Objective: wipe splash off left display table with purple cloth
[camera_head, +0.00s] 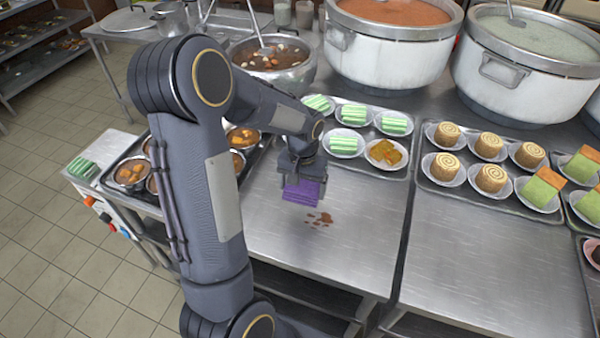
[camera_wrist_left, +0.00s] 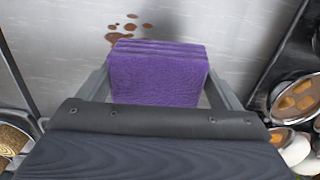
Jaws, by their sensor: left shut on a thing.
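The purple cloth (camera_head: 302,192) is a folded block held in my left gripper (camera_head: 301,176), just above the left display table (camera_head: 330,258). In the left wrist view the cloth (camera_wrist_left: 158,75) sits between the two fingers of my left gripper (camera_wrist_left: 158,88), which is shut on it. The brown splash (camera_head: 319,218) is a group of small spots on the bare steel, a little nearer the front than the cloth. The splash (camera_wrist_left: 128,28) also shows beyond the cloth in the left wrist view. I cannot tell whether the cloth touches the table. My right gripper is not in view.
A tray (camera_head: 408,158) with plates of green cakes stands behind the cloth. A tray of bowls (camera_head: 118,197) lies to the left, partly behind my arm. Large stockpots (camera_head: 388,52) stand at the back. The front of the left table is clear.

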